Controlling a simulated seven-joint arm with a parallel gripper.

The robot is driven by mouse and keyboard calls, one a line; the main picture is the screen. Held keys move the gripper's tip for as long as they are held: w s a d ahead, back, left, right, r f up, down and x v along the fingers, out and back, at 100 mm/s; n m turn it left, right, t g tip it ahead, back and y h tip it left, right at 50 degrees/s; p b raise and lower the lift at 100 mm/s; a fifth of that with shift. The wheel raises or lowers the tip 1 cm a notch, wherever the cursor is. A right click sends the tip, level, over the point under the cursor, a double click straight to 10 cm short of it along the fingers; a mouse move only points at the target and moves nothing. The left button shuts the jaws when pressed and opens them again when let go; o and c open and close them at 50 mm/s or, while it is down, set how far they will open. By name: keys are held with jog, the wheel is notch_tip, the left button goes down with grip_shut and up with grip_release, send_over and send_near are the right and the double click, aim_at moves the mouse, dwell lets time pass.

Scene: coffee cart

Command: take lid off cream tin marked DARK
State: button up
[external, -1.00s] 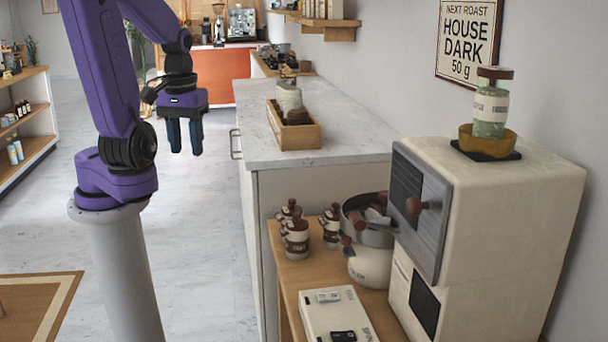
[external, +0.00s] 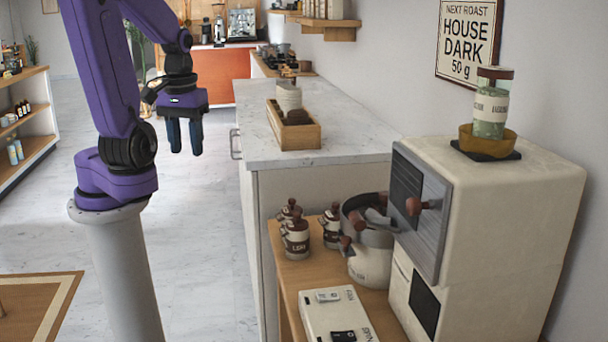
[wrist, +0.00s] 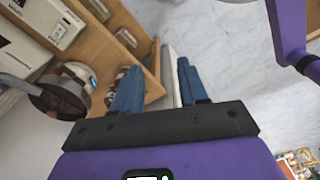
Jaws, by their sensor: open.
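Several small cream tins with brown knobbed lids stand on the wooden cart top in the external view. One is a front tin (external: 296,240), one a tin to its right (external: 331,228), and another is partly hidden behind the front one. Their labels are too small to read surely, so I cannot tell which is marked DARK. My gripper (external: 184,136) hangs open and empty, pointing down, up and left of the tins and well apart from them. In the wrist view my gripper (wrist: 157,82) shows its two blue fingers spread, with nothing between them.
The marble counter (external: 345,135) with a wooden box (external: 312,133) is behind. Open floor lies between my arm and the cart.

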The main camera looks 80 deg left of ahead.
jog(key=o, duration=0.9)
jog(key=n, duration=0.9)
send_over(293, 200)
notch_tip(293, 200, down, 6)
notch_tip(293, 200, down, 12)
jog(key=shift+d+f, duration=0.1)
jog(key=shift+d, duration=0.05)
jog(key=shift+f, duration=2.6)
